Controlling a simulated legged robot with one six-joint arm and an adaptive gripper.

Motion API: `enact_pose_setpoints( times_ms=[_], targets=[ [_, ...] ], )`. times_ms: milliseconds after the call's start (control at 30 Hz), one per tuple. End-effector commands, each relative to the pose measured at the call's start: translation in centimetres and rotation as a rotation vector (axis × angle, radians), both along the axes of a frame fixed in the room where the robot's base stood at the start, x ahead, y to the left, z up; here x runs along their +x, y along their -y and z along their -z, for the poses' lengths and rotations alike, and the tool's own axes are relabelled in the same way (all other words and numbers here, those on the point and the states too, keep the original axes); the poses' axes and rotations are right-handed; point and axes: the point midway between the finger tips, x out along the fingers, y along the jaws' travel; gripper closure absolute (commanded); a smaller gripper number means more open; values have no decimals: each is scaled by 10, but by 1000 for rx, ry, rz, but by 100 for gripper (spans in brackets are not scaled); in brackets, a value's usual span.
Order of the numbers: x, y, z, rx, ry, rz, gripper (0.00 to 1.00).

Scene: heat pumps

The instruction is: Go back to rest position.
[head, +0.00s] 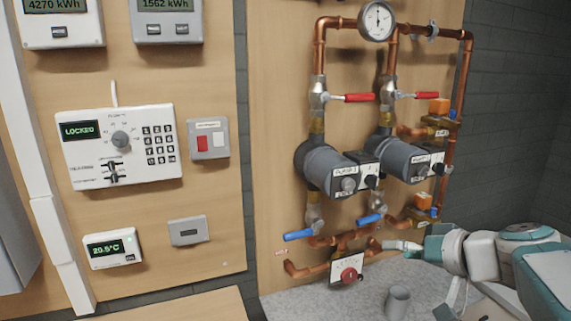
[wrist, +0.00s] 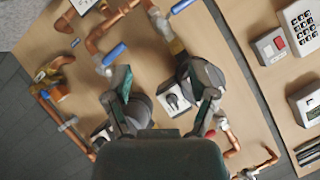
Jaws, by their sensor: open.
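My gripper (wrist: 163,103) shows in the wrist view with its two fingers spread apart and nothing between them. In that view it faces the pump panel, and a dark pump (wrist: 205,75) with a grey knob lies behind the fingers. In the head view my arm comes in from the lower right. There my gripper (head: 395,246) is in front of the lower pipes, near the red knob (head: 349,275). I cannot tell from the head view whether it touches the pipes.
Two pumps (head: 322,168) (head: 403,157) sit on copper pipes with red and blue valve handles. A pressure gauge (head: 377,20) is above. A control panel reading LOCKED (head: 118,147) is at left. A grey mug (head: 398,301) stands on the speckled surface below the pipes.

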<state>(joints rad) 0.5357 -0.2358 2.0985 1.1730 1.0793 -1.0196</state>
Motion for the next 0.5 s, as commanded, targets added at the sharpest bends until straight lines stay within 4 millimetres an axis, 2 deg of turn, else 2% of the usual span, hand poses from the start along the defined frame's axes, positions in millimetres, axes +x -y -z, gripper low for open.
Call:
enact_pose_setpoints(
  times_ms=[33,200,333,500],
  targets=[
    [-16,-21,10,-34,-63,-25,27],
    [-68,-59,48,-172,-266,-41,27],
    [-106,-70,72,-301,-368,-16,27],
    [-147,-69,97,-475,-421,53,27]
  ],
)
